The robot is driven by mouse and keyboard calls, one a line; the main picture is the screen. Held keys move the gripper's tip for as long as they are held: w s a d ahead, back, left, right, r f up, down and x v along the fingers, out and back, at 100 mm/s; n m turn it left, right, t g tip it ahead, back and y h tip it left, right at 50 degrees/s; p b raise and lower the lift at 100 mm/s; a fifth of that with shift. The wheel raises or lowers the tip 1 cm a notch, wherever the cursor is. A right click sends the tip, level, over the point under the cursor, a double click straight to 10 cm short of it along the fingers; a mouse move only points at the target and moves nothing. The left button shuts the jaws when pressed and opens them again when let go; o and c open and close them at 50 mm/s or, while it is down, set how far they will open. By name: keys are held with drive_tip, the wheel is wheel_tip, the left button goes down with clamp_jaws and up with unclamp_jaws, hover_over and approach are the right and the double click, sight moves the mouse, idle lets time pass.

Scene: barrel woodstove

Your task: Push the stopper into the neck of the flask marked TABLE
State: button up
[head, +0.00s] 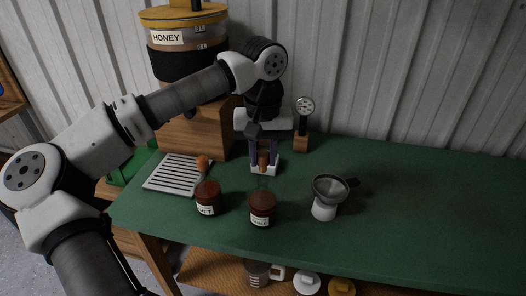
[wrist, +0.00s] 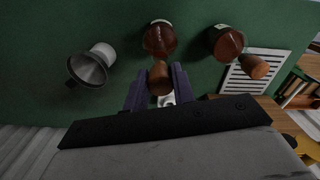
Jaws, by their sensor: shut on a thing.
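The flask with a label that seems to read TABLE (head: 262,208) is brown and stands upright on the green table. It also shows in the wrist view (wrist: 159,38). My gripper (head: 264,163) has purple fingers and is shut on an orange-brown stopper (head: 263,158), also seen between the fingers in the wrist view (wrist: 160,78). In the head view the stopper shows behind and above the flask's neck; I cannot tell whether they touch. A second brown flask (head: 207,198) on the left, its label partly legible, has a similar stopper (head: 203,163) at its top.
A funnel on a white base (head: 324,205) stands right of the flasks. A slatted white rack (head: 178,174) lies to the left. A gauge on a wooden block (head: 302,136) and a honey container (head: 185,65) stand behind. The right of the green table (head: 430,215) is clear.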

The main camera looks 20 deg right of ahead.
sight(263, 165)
drive_tip(key=shift+f, duration=0.3)
drive_tip(key=shift+s+f, duration=0.1)
drive_tip(key=shift+f, duration=0.15)
idle(0.4)
drive_tip(key=shift+f+b, duration=1.35)
drive_tip(key=shift+f, duration=0.1)
idle(0.8)
drive_tip(key=o, duration=1)
drive_tip(key=shift+o, duration=0.2)
drive_tip(key=shift+r, duration=0.1)
drive_tip(key=shift+r+p, duration=2.15)
drive_tip(key=shift+r, duration=0.85)
